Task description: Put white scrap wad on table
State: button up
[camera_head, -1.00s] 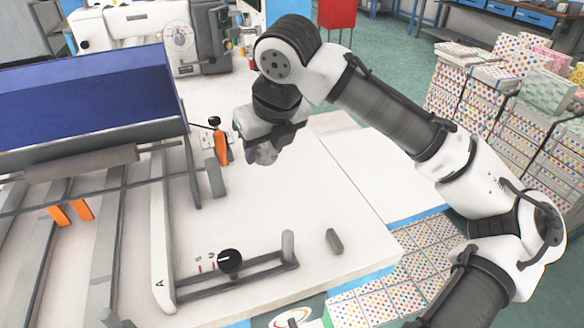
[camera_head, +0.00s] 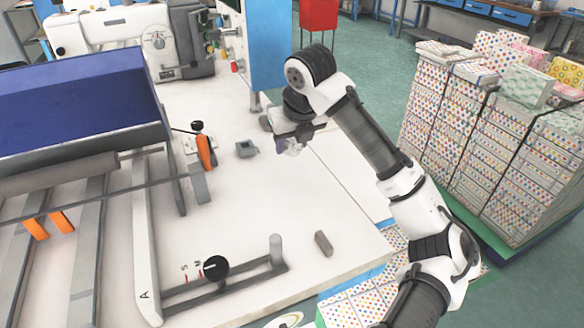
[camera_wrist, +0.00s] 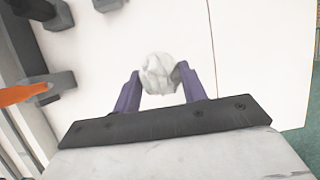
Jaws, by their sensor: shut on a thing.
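The white scrap wad (camera_wrist: 160,74) is a crumpled pale lump between the two purple fingers of my gripper (camera_wrist: 160,88) in the wrist view. My gripper is shut on it. In the head view my gripper (camera_head: 290,148) points down over the white table (camera_head: 240,205), near its right side, and the wad is a small pale shape at the fingertips. Whether the wad touches the table top is hard to tell.
A blue-covered machine with rails (camera_head: 85,95) fills the left. An orange-handled lever (camera_head: 205,151), a small grey block (camera_head: 246,149) and a dark grey bar (camera_head: 323,243) are on the table. Stacked patterned boxes (camera_head: 470,150) stand at right. The table's middle is clear.

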aim_at(290, 177)
jog(key=shift+f, duration=3.85)
jog(key=shift+f, duration=0.1)
jog(key=o, duration=0.9)
jog(key=shift+f, duration=0.1)
jog(key=shift+r+p, duration=0.3)
jog(key=shift+r, duration=0.05)
jog(key=b+v, duration=0.1)
jog(key=v, duration=1)
jog(key=shift+r, duration=0.35)
jog(key=shift+s+d, duration=0.1)
